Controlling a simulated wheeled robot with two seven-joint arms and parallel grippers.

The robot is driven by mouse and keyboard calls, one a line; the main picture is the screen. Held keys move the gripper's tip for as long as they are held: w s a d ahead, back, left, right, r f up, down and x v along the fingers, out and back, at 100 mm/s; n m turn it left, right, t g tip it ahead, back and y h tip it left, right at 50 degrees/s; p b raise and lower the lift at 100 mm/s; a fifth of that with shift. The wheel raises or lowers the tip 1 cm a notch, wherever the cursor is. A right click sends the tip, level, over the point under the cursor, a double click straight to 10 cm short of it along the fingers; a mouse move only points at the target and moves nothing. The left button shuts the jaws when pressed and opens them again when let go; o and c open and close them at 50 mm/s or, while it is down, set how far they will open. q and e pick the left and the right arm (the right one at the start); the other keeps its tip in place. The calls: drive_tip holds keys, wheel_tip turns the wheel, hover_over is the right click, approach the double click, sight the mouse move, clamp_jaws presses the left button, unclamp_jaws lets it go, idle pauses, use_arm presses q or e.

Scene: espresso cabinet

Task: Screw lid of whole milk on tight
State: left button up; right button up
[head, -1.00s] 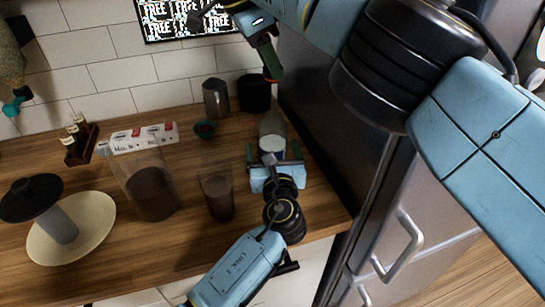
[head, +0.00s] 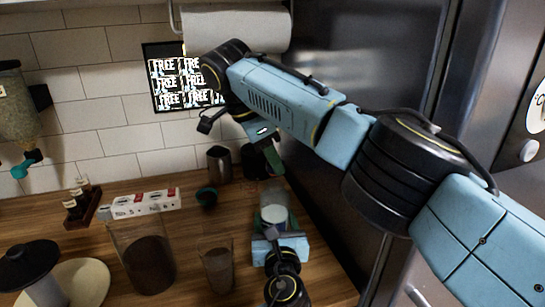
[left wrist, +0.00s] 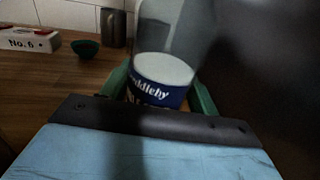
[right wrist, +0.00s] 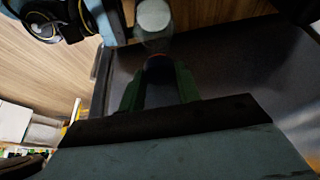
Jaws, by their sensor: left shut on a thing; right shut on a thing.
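The whole milk bottle (head: 273,214) stands on the counter by the fridge. It is clear, with white milk low inside and a blue label, seen in the left wrist view (left wrist: 160,92). My left gripper (head: 275,224) is shut around its lower body from the front. My right gripper (head: 274,163) points down above the bottle. In the right wrist view, a small dark reddish thing, seemingly the lid (right wrist: 160,62), sits between its green fingertips, with the bottle (right wrist: 153,18) just beyond. I cannot tell whether the lid touches the bottle's neck.
The dark fridge side (head: 335,130) rises close on the right. A metal cup (head: 220,164) and a green bowl (head: 206,196) stand behind, left of the bottle. A glass (head: 217,268) and a larger container (head: 146,258) of dark contents stand to the left.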

drive_tip(key=shift+f, duration=0.15)
idle(0.4)
drive_tip(key=shift+f, duration=0.85)
drive_tip(key=shift+f, duration=0.55)
use_arm(q)
clamp_jaws()
use_arm(e)
drive_tip(key=o, duration=0.9)
drive_tip(key=shift+o, duration=0.2)
drive_tip(key=shift+r, duration=2.25)
